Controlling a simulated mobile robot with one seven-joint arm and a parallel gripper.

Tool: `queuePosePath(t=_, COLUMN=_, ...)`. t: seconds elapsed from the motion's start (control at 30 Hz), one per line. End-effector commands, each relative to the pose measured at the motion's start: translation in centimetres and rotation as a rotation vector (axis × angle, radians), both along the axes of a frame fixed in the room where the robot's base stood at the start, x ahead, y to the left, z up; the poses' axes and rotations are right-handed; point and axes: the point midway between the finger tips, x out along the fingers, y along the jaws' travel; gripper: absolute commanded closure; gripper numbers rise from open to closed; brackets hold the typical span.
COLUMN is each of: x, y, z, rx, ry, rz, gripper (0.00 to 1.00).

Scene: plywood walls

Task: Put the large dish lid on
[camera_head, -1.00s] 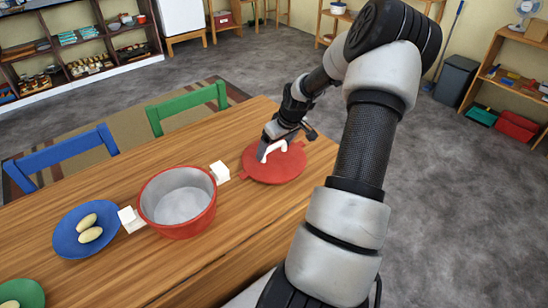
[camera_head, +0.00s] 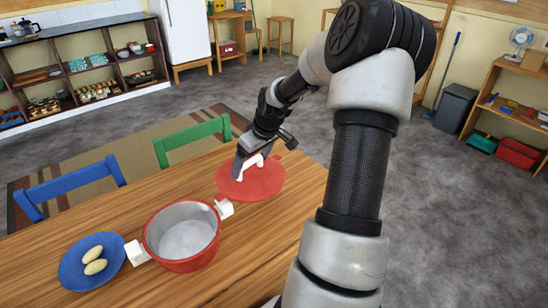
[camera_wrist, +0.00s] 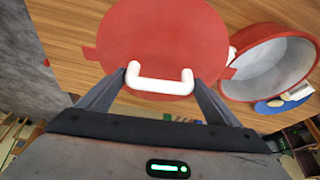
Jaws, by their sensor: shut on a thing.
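The large red lid (camera_head: 262,186), a round disc with small side tabs and a white handle (camera_head: 250,166), is held by my gripper (camera_head: 247,163). In the wrist view the fingers of my gripper (camera_wrist: 161,84) are at the two ends of the white handle (camera_wrist: 160,84), with the red lid (camera_wrist: 165,40) beyond it. The lid appears raised a little above the table. The red pot (camera_head: 178,264) with white side handles stands uncovered and empty on the table, left of and nearer than the lid. It also shows at the right of the wrist view (camera_wrist: 268,98).
The wooden table (camera_head: 245,245) also bears a blue plate (camera_head: 72,272) with two pale oval items, left of the pot. A green chair (camera_head: 192,142) and a blue chair (camera_head: 70,188) stand at the far side. The table between lid and pot is clear.

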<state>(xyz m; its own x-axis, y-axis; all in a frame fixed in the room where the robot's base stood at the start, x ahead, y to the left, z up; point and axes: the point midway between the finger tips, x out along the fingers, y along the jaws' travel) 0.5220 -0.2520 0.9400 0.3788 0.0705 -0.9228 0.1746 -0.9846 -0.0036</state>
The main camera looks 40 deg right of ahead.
Motion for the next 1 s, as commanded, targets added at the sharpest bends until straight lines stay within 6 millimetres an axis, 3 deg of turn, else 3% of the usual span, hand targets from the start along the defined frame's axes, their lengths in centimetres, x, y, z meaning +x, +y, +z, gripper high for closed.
queuePosePath(t=0.03, x=0.5, y=2.8, z=1.1, rx=0.0, ry=0.001, rz=0.055, gripper=0.58)
queuePosePath(t=0.3, x=0.5, y=15.6, z=3.0, rx=0.0, ry=0.0, rz=0.319, gripper=0.58)
queuePosePath(t=0.5, x=-1.0, y=22.3, z=3.8, rx=-0.002, ry=0.001, rz=0.464, gripper=0.58)
queuePosePath(t=0.7, x=-1.9, y=25.0, z=3.9, rx=-0.005, ry=0.0, rz=0.525, gripper=0.58)
queuePosePath(t=1.0, x=-2.0, y=25.2, z=2.3, rx=-0.004, ry=0.0, rz=0.529, gripper=0.58)
